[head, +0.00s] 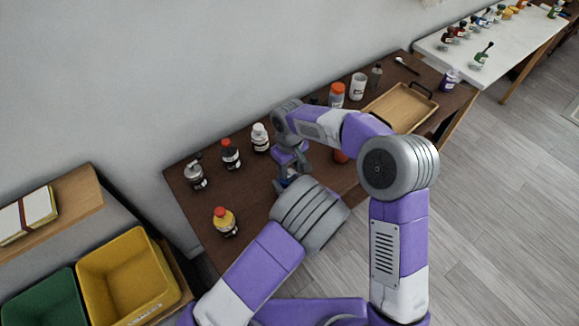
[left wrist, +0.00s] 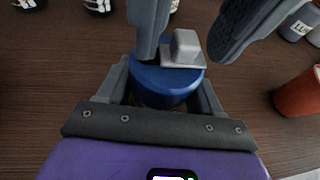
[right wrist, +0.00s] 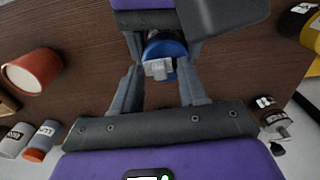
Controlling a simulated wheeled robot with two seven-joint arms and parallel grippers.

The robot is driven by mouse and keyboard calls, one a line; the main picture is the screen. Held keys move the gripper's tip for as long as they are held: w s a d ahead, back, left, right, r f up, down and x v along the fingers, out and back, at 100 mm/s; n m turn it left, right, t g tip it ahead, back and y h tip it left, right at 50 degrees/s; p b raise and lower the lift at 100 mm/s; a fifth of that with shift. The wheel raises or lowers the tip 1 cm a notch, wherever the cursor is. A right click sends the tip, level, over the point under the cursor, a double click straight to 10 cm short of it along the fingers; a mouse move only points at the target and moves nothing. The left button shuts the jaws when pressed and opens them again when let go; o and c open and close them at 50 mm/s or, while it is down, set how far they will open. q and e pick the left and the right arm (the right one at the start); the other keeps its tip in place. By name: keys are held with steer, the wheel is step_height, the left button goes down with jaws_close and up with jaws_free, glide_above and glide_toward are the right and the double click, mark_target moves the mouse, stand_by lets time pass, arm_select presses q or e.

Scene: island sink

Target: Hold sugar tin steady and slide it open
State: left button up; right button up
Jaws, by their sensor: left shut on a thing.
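The sugar tin (left wrist: 165,88) is a blue round tin with a pale grey raised piece (left wrist: 185,46) on its top. In the left wrist view my left gripper (left wrist: 162,75) is shut on the tin's sides. My right gripper (right wrist: 158,62) is open; its fingers come in over the tin, on either side of the raised piece, with a visible gap on one side. The tin also shows in the right wrist view (right wrist: 168,46). In the head view the right gripper (head: 289,172) is over the dark table, and my arms hide most of the tin and the left gripper.
On the dark wooden table (head: 240,180) stand several bottles, including a yellow one (head: 225,222) and a white one (head: 260,138). A reddish cup (right wrist: 33,72) stands near the tin. A wooden tray (head: 402,107) lies at the right end. Yellow and green bins (head: 128,275) are at the lower left.

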mark_target(290, 170)
steer(key=shift+r, duration=0.1)
step_height(290, 170, up, 12)
stand_by(0.5)
arm_select(q)
steer(key=o, duration=1.2)
